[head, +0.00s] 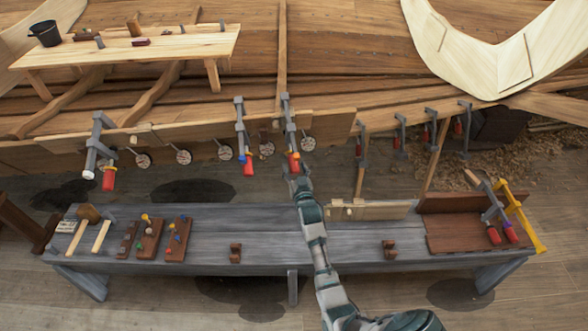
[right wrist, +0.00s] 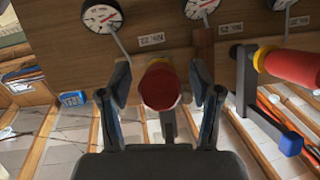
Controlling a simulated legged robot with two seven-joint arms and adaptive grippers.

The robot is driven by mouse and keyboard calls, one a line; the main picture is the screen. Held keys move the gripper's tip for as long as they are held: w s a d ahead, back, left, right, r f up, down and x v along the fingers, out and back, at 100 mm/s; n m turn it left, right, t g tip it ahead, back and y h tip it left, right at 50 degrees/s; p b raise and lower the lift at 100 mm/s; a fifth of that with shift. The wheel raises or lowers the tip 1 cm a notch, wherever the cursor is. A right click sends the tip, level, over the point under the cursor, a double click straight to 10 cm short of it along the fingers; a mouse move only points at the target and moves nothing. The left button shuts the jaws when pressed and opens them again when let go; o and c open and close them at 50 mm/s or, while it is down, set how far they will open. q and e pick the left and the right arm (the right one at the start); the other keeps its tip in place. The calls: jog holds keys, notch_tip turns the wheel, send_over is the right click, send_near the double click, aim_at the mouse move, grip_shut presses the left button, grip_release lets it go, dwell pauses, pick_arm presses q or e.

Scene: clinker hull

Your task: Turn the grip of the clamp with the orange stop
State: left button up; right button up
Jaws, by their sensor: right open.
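The clamp with the orange stop (head: 288,115) hangs on the plank edge of the hull, left of the middle of the head view. Its red grip (head: 294,163) points down, with a small orange part at its top. In the right wrist view the red grip (right wrist: 161,90) is seen nearly end-on. My right gripper (head: 297,178) reaches up to the grip from below. In the right wrist view its two fingers (right wrist: 165,95) are open, one on each side of the grip, with gaps showing. The stop is mostly hidden behind the grip there. My left gripper is out of view.
A blue-stopped clamp (head: 241,130) hangs close by on the left; its red grip (right wrist: 293,68) is beside my finger in the wrist view. Round gauges (head: 267,149) hang along the plank. A grey bench (head: 270,240) with tools stands below. More clamps (head: 400,135) hang to the right.

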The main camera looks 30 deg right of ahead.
jog(key=c, duration=1.1)
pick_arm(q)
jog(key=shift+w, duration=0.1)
pick_arm(e)
jog(key=shift+c, duration=0.2)
jog(key=shift+r+m+y+p, duration=0.1)
jog(key=shift+m+y+p, duration=0.2)
jog(key=shift+p, duration=0.15)
jog(key=shift+m+t+y, duration=0.3)
jog(key=shift+y, duration=0.1)
jog(key=shift+m+t+y, duration=0.3)
jog(key=shift+m+y, duration=0.1)
jog(key=shift+y, duration=0.2)
jog(key=shift+m, duration=0.3)
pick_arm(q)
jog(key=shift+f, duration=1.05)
pick_arm(e)
jog(key=shift+y, duration=0.5)
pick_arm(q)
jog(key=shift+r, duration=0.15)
